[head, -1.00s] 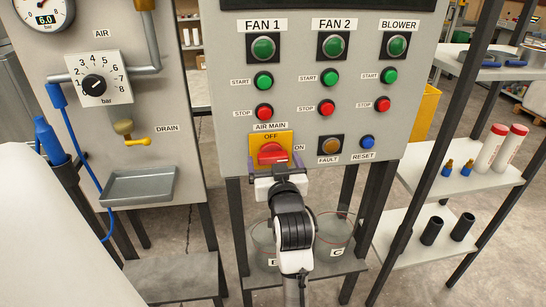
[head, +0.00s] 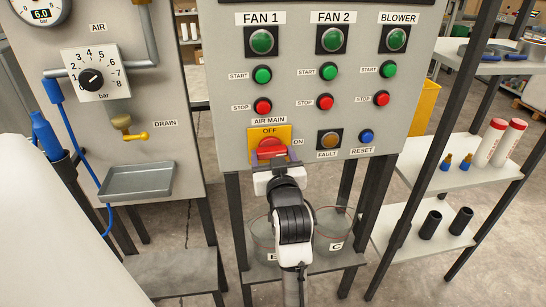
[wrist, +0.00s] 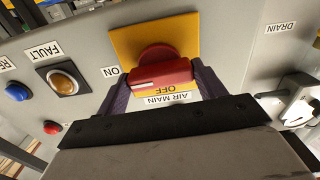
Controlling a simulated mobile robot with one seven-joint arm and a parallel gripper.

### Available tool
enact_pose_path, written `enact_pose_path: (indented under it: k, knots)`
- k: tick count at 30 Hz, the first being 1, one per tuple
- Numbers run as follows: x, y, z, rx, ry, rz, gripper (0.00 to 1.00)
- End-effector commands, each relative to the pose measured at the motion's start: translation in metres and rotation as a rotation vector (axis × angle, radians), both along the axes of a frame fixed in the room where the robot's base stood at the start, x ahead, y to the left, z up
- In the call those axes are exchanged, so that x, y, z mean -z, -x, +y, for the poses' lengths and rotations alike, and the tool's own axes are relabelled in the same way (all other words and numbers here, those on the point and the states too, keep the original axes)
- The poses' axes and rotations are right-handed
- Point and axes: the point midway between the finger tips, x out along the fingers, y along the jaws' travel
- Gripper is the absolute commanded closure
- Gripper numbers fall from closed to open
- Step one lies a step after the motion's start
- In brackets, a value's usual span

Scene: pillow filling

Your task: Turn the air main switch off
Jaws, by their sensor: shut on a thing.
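The air main switch is a red rotary handle (head: 271,146) on a yellow plate (head: 283,131), low on the grey fan panel. OFF is printed above the handle and ON to its right. In the wrist view, turned about upside down, the red handle (wrist: 160,74) lies nearly level, its white mark toward the ON label. My gripper (head: 275,159) is at the switch, its purple fingers on either side of the handle, shut on it. My gripper (wrist: 160,85) hides part of the lower yellow plate in the head view.
The fault lamp (head: 329,141) and blue reset button (head: 366,136) are close to the right of the switch. Stop buttons (head: 263,107) sit above. Clear bins (head: 332,232) stand on a shelf below. A drain tray (head: 150,180) juts out at left.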

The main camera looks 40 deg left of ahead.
Motion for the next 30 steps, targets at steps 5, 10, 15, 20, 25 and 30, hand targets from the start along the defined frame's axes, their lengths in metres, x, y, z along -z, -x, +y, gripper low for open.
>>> enact_pose_path:
  k: [5, 10, 15, 20, 25, 30]
  knots:
    - [0.0004, -0.0005, -0.0003, 0.001, 0.056, -0.068, 0.54]
    - [0.0011, -0.0007, -0.0005, 0.001, 0.146, -0.171, 0.54]
    - [0.0010, -0.0006, -0.0003, 0.001, 0.249, -0.295, 0.54]
    - [0.0014, -0.0009, -0.0005, 0.002, 0.349, -0.411, 0.54]
    - [0.0015, -0.0008, -0.0004, 0.002, 0.454, -0.534, 0.54]
    - [0.0018, -0.0006, -0.0002, 0.002, 0.559, -0.658, 0.54]
